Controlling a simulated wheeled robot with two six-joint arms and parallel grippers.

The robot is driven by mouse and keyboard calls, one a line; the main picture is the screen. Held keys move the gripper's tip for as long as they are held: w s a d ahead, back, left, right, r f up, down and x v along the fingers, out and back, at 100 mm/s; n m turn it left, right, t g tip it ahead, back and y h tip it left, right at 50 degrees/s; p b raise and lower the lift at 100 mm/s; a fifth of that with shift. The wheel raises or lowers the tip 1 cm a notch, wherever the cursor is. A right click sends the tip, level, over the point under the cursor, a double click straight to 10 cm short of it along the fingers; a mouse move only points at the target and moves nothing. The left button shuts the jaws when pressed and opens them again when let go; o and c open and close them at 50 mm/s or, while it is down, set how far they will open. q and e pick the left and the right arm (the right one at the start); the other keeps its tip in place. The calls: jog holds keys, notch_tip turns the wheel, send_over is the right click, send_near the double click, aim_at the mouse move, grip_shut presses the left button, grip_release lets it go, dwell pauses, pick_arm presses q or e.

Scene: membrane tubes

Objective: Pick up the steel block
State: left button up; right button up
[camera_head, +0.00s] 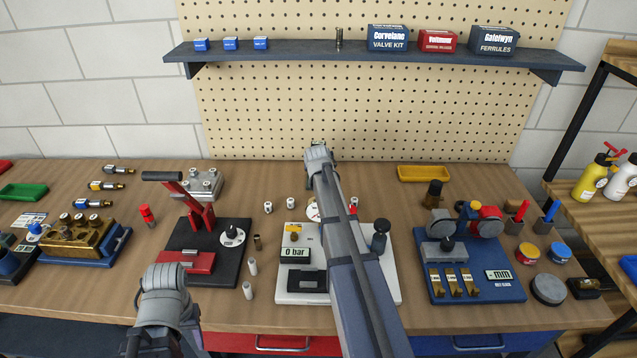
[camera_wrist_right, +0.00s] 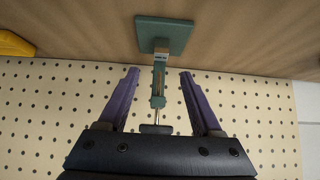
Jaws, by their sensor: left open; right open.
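The steel block (camera_head: 203,184) is a silver-grey block with several round fittings on top. It sits on the bench at the back left in the head view, behind the red-handled press, whose lever covers part of its left side. My left gripper (camera_head: 166,278) is low at the front left, nearer than the block and apart from it; its fingers are hidden beneath the wrist. My right gripper (camera_wrist_right: 160,72) is open, its purple fingers on either side of a small teal stand (camera_wrist_right: 158,85) in the right wrist view.
The red-handled press (camera_head: 205,250) stands between my left gripper and the block. A brass block (camera_head: 78,238) on a blue base is at the left. My right arm crosses the white gauge board (camera_head: 296,295). A blue board (camera_head: 470,280) and yellow tray (camera_head: 423,173) are at right.

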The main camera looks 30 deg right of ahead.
jog(key=shift+f, duration=0.65)
pick_arm(q)
jog(key=shift+f, duration=0.65)
jog(key=shift+b, duration=0.3)
pick_arm(e)
jog(key=shift+w, duration=0.1)
jog(key=shift+b+x, duration=0.7)
jog(key=shift+x, duration=0.25)
jog(key=shift+b+x, duration=1.9)
jog(key=shift+x, duration=1.05)
pick_arm(q)
notch_tip(320, 180, down, 5)
jog(key=shift+f, duration=0.1)
pick_arm(e)
jog(key=shift+w+r, duration=0.1)
jog(key=shift+r, duration=0.05)
grip_shut()
